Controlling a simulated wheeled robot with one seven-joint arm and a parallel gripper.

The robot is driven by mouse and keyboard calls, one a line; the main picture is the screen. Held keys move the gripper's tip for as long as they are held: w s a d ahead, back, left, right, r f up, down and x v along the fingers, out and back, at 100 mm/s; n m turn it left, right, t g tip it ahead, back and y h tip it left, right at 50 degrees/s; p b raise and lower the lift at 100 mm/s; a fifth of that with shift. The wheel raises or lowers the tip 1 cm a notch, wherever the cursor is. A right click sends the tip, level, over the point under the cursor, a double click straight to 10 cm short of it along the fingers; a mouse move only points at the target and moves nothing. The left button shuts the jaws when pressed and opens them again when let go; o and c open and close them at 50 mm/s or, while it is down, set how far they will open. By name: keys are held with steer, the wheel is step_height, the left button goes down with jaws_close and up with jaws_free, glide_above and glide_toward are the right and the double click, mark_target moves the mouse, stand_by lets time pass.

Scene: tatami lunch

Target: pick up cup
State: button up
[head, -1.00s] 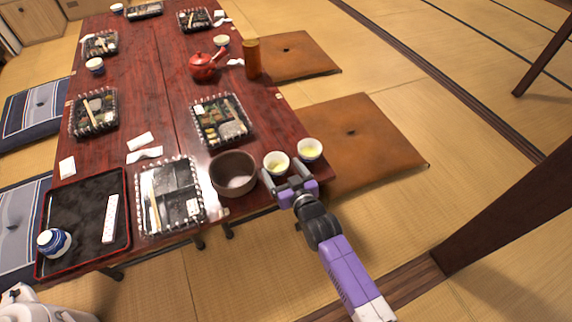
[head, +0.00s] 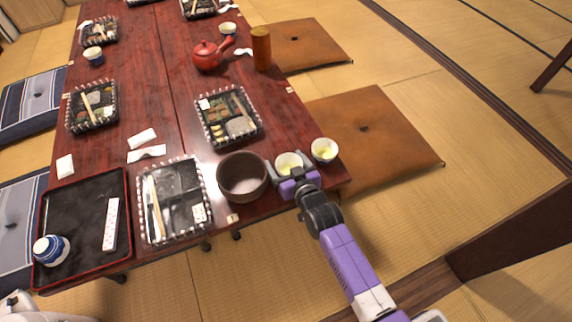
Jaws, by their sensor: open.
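A small cup of yellow-green tea (head: 288,160) stands near the right corner of the red table, between the fingers of my gripper (head: 287,167). My gripper is open, one finger on each side of this cup; I cannot tell whether they touch it. My gripper hides the near side of the cup. A second cup of tea (head: 324,150) stands just to the right, close to the right finger. A blue and white striped cup (head: 50,250) sits on the black tray at the left.
A dark bowl (head: 242,177) stands close to the left finger. The black tray (head: 85,212) and a lunch box (head: 172,165) lie further left. A red teapot (head: 208,57) and a brown cylinder (head: 261,48) stand further back. A brown cushion (head: 385,135) lies right of the table.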

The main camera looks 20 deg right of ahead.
steer(key=c, duration=1.2)
steer(key=shift+r, duration=0.3)
